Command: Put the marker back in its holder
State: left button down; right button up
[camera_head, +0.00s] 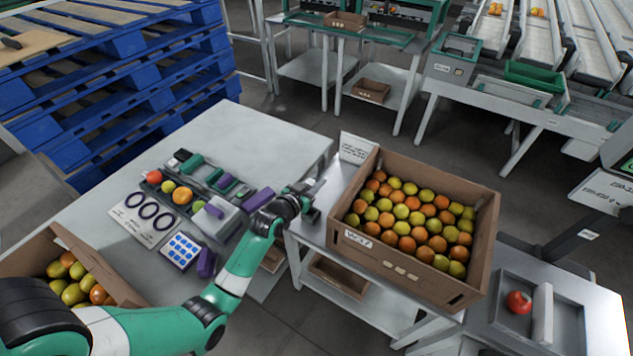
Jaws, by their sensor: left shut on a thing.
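My left gripper (308,201) reaches over the right edge of the grey table, just left of the large cardboard box. It is shut on a small, thin thing, probably the marker, most of which the fingers hide. A small pale piece shows at the fingertips, too small to make out. I cannot pick out the marker's holder for sure. A grey block with purple parts (214,220) stands left of the gripper. My right gripper is not in view.
The table's back is clear.

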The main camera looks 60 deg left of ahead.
pick_arm(q)
notch_tip(320, 180, down, 5)
jog(key=b, duration=0.3)
jog(key=shift+s+r+b, duration=0.1)
jog(key=shift+b, duration=0.2)
jog(key=shift+f+b, duration=1.4)
jog(key=shift+f, duration=0.35)
dwell(0.5)
jog(key=c, duration=0.6)
grip_release()
jog(key=c, duration=0.3)
notch_tip(320, 180, up, 7)
jog(key=p, duration=0.7)
